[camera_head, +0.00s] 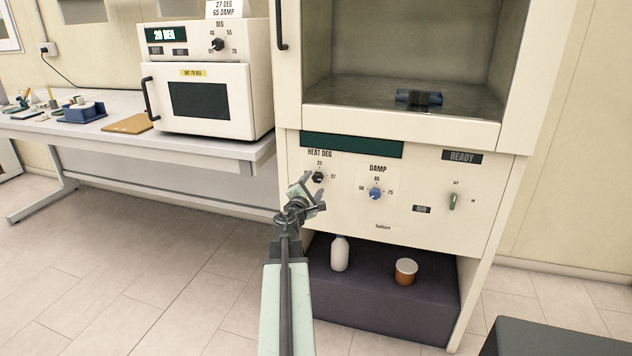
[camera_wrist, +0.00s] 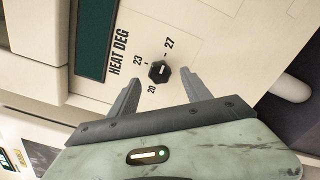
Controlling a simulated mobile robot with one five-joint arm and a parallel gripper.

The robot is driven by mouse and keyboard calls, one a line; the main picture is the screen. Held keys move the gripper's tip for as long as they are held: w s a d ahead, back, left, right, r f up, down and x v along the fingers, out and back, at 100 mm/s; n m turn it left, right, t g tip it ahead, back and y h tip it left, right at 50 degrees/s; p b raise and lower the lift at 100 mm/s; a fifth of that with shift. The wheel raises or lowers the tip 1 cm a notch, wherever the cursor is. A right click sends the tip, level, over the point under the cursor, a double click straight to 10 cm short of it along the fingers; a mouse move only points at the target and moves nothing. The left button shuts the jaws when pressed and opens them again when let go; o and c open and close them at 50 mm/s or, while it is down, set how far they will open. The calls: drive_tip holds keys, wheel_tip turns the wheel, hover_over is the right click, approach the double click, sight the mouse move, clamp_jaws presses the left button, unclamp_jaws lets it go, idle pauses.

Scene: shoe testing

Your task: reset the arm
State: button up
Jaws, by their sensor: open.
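My arm reaches up from the bottom of the head view. My gripper (camera_head: 312,186) is open in front of the control panel of the tall cream cabinet (camera_head: 405,185). The black HEAT DEG knob (camera_head: 318,177) shows just beyond the fingers. In the wrist view my gripper (camera_wrist: 158,88) has its two fingers spread, with the HEAT DEG knob (camera_wrist: 159,71) seen between and past their tips. The fingers appear apart from the knob. The knob has marks 20, 23 and 27 around it.
A blue DAMP knob (camera_head: 375,193) and a switch (camera_head: 452,201) are further right on the panel. A white bottle (camera_head: 339,254) and an orange jar (camera_head: 405,271) stand on the dark shelf below. A bench (camera_head: 90,130) with an oven (camera_head: 205,98) is at left.

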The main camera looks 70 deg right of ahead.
drive_tip(key=a, duration=0.3)
drive_tip(key=shift+s+a, duration=0.1)
drive_tip(key=shift+a, duration=0.2)
